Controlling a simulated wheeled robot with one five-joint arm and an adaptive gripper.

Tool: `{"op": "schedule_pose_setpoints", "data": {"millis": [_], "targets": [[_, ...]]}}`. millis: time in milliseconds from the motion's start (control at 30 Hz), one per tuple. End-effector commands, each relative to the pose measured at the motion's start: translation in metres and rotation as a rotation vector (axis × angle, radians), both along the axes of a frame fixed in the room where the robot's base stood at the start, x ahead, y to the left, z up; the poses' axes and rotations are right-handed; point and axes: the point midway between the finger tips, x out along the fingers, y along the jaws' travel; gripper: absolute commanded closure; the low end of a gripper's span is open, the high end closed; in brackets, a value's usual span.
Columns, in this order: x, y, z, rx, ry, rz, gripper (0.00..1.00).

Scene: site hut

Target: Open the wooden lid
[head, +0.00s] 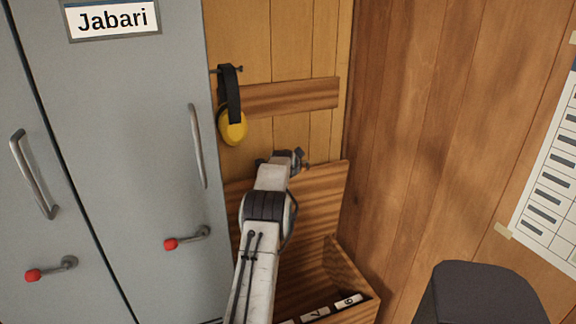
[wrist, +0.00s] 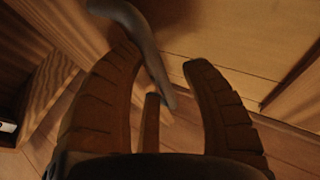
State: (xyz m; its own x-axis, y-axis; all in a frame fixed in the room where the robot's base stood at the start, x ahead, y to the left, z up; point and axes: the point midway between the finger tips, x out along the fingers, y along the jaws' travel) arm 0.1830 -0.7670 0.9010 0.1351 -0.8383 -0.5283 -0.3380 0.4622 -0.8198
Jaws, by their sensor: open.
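The wooden lid (head: 322,183) stands raised, close to upright, at the back of a wooden box (head: 340,262) in the head view. The box interior shows below it. My gripper (head: 297,160) is at the lid's upper edge, partly hidden by my own arm. A grey curved bar (wrist: 146,42), which looks like a handle, passes close to the left finger and between the fingers. I cannot tell whether it touches them.
Number cards (head: 348,301) show in the box. Grey lockers (head: 130,150) with handles and red-tipped levers stand at left. Yellow ear defenders (head: 232,125) hang above the lid. A dark rounded object (head: 480,295) is at lower right. A wooden wall (head: 430,130) closes the right side.

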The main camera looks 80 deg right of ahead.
Motion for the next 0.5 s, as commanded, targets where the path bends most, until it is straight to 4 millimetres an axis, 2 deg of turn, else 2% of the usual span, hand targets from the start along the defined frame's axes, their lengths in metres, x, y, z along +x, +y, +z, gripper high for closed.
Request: {"op": "schedule_pose_setpoints", "data": {"millis": [267, 500], "targets": [[-0.002, 0.016, 0.009, 0.004, 0.001, 0.001, 0.55], [-0.006, 0.037, 0.024, 0.0, 0.0, 0.0, 0.55]]}}
